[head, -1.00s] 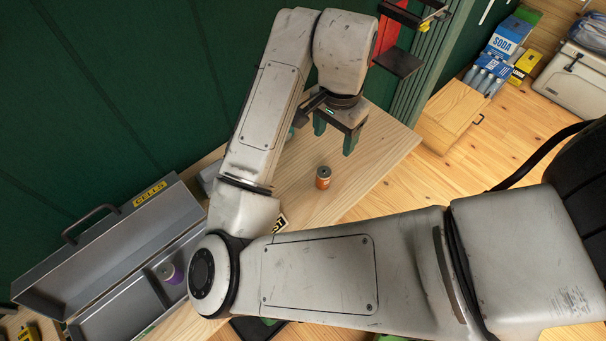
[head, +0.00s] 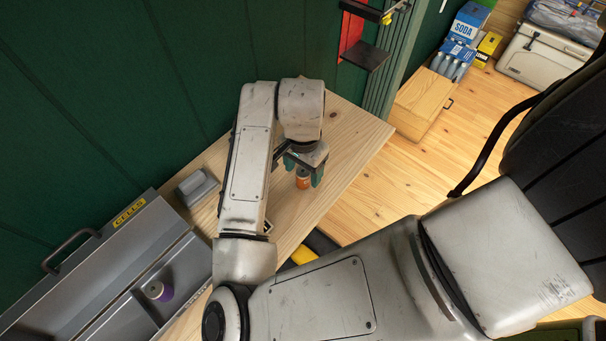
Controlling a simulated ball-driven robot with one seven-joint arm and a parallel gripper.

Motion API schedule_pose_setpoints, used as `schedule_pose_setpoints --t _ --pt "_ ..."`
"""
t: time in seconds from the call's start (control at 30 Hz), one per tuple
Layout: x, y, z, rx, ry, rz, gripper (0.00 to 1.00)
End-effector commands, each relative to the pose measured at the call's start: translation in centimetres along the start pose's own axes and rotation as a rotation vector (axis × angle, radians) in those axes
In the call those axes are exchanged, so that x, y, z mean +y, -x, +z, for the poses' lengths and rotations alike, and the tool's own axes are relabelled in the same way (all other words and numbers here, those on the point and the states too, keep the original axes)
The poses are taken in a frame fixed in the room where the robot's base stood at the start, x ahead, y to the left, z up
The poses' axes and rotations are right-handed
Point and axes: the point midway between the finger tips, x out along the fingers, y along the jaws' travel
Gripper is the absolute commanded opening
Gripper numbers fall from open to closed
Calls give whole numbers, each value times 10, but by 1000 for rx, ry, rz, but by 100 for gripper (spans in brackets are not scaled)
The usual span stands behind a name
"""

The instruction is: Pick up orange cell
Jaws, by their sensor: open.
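The orange cell (head: 303,182), a small upright cylinder with a dark top, stands on the wooden table (head: 345,150). My gripper (head: 303,178) is open and points down over it, with its green fingers on either side of the cell. The top of the cell is partly hidden by my gripper. I cannot tell whether the fingers touch it.
A grey metal box labelled CELLS (head: 110,270) lies open at lower left, with a purple cell (head: 158,290) inside. A grey object (head: 196,187) sits on the table near the green wall (head: 130,90). A wooden box (head: 424,104) stands on the floor at right.

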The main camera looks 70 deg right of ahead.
Motion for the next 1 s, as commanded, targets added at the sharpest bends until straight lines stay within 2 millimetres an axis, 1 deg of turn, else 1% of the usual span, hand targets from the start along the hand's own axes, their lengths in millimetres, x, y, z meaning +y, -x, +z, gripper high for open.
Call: schedule_pose_setpoints --t 0.1,0.3,0.9,0.97,1.0 --pt "0 -6 0 0 0 -1 66" --pt "0 -6 0 0 0 -1 66" --pt "0 -6 0 0 0 -1 8" --pt "0 -6 0 0 0 -1 2" --pt "0 -6 0 0 0 -1 1"
